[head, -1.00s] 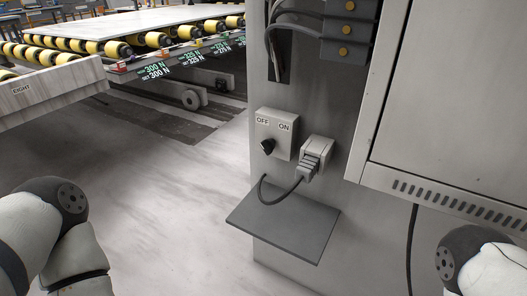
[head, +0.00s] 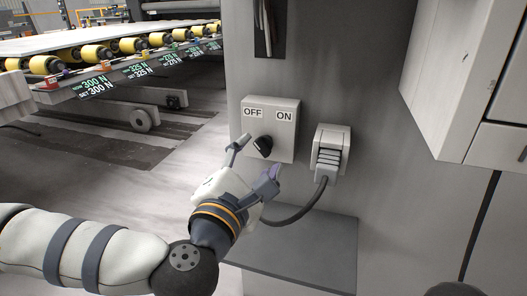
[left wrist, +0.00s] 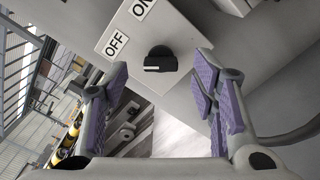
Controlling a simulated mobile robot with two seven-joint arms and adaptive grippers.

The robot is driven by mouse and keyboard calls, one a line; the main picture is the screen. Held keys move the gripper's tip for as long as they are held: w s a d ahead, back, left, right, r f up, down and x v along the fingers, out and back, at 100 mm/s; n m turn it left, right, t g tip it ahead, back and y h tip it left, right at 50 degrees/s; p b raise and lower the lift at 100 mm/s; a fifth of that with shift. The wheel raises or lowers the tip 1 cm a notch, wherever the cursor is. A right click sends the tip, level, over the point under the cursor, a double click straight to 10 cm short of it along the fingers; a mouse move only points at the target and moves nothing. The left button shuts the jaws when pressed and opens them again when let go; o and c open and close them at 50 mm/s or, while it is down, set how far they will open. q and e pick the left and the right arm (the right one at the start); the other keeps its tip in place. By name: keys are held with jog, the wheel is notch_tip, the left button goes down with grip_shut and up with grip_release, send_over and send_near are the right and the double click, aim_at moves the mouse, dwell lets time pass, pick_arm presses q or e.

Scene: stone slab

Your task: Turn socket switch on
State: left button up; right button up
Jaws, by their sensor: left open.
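The socket switch is a grey box (head: 271,122) on the cabinet wall, marked OFF on the left and ON on the right. In the left wrist view the knob (left wrist: 160,60) lies ahead, between the open fingers. My left gripper (head: 256,160) is open just in front of the box, one finger to each side of the knob, and appears apart from it. My right gripper is not in view; only a dark bit of my right arm shows at the bottom right.
A plug (head: 331,152) sits in a socket right of the switch, its dark cable (head: 296,214) looping down behind my gripper. A grey shelf (head: 310,250) juts out below. A pale cabinet (head: 455,75) projects at the upper right. A roller conveyor (head: 100,52) stands at the left.

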aim_at(263, 149)
pick_arm(q)
jog(key=x, duration=0.5)
jog(key=shift+w+d+b, duration=0.1)
jog(key=shift+b, duration=0.2)
jog(key=shift+c, duration=0.4)
jog(key=c, duration=1.1)
